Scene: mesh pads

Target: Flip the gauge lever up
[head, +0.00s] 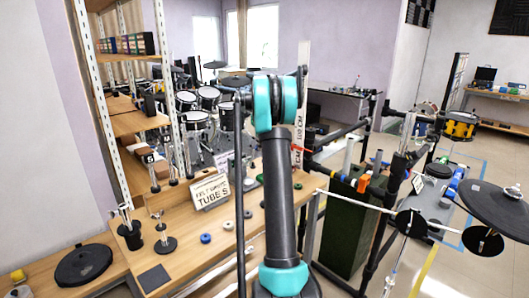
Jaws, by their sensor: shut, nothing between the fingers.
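A tall white upright strip (301,110) with dark lettering stands behind my arm, right of its teal upper joint. A small red-orange piece (299,148) shows at its side, partly behind my arm. It may be the gauge lever, but it is too small to tell its angle or whether it is up or down. My arm rises through the middle of the view and covers part of the bench behind it. I cannot make out my gripper's fingers; the end of the arm is hidden behind its own upper joints.
A wooden bench (185,262) holds a lettered sign (210,189), small coloured discs, a dark square pad (154,278) and glass tubes on stands. Shelves (135,122) rise at the left. A drum kit stands behind. At the right are a dark green box (345,225) and cymbals (490,207).

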